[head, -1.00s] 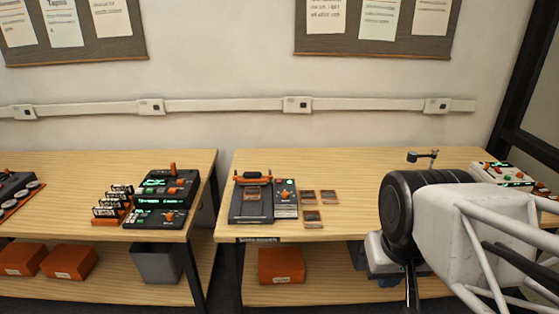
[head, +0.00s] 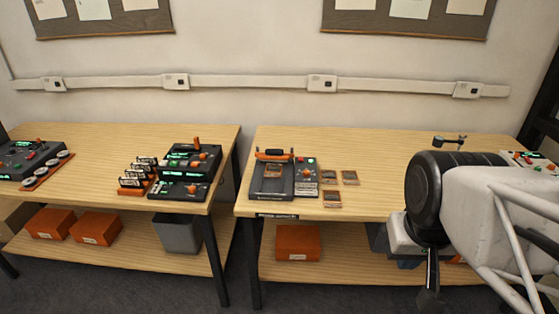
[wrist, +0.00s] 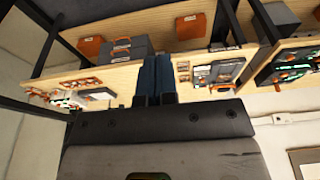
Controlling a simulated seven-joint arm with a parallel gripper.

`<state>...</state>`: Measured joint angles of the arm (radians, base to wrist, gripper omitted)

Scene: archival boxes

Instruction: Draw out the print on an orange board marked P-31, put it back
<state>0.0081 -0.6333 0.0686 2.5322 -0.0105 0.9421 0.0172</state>
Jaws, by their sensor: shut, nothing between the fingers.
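No print on an orange board marked P-31 can be made out in either view. Orange boxes with pale labels, too small to read, lie on the lower shelves: one under the right bench (head: 297,243) and two under the left bench (head: 50,223) (head: 96,228). An orange box (wrist: 190,26) also shows in the wrist view. My gripper (wrist: 154,60) has its blue fingers together and empty. It points toward the benches, apart from the boxes. My arm covers part of the right bench in the head view.
The right bench (head: 390,150) holds a dark device with an orange handle (head: 272,178) and small framed pieces (head: 350,177). Black and orange devices (head: 185,170) stand on the left bench. A grey bin (head: 178,233) stands on its lower shelf. Dark floor (head: 150,295) lies clear in front.

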